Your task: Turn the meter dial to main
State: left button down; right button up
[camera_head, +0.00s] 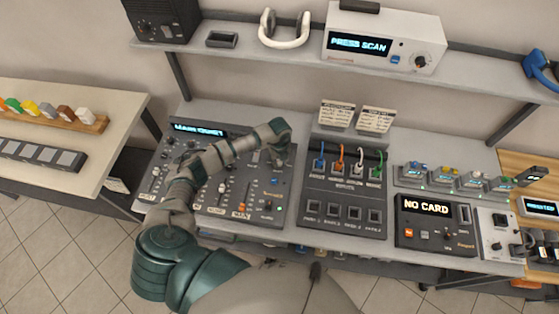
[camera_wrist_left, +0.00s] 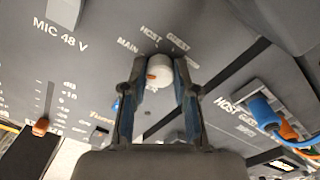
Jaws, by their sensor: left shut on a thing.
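The meter dial is a small white round knob (camera_wrist_left: 160,70) on the grey mixing console (camera_head: 286,205). In the left wrist view, labels MAIN, HOST and GUEST stand around it, with another label partly covered by a finger. My left gripper (camera_wrist_left: 161,78) is shut on the knob, one finger on each side. I cannot tell which label the knob points to. In the head view my left gripper (camera_head: 278,155) is at the console's upper right part and hides the dial. The console's lit display (camera_head: 198,130) has text that I cannot read surely. My right gripper is not in view.
A patch panel (camera_head: 342,190) with coloured cables stands right of the console; the cables (camera_wrist_left: 265,112) also show in the left wrist view. A NO CARD unit (camera_head: 436,222) is farther right. A shelf (camera_head: 290,50) with a PRESS SCAN device (camera_head: 384,45) hangs above the desk.

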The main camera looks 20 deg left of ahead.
pick_arm(q)
jog(key=shift+w+a+r, duration=0.15)
jog(key=shift+w+r, duration=0.1)
jog(key=shift+w, duration=0.1)
jog(key=c, duration=0.9)
grip_release()
jog(key=shift+f, duration=0.2)
jog(key=shift+s, duration=0.1)
jog(key=shift+r, duration=0.1)
notch_tip(320, 180, up, 12)
jog(key=shift+f, duration=0.15)
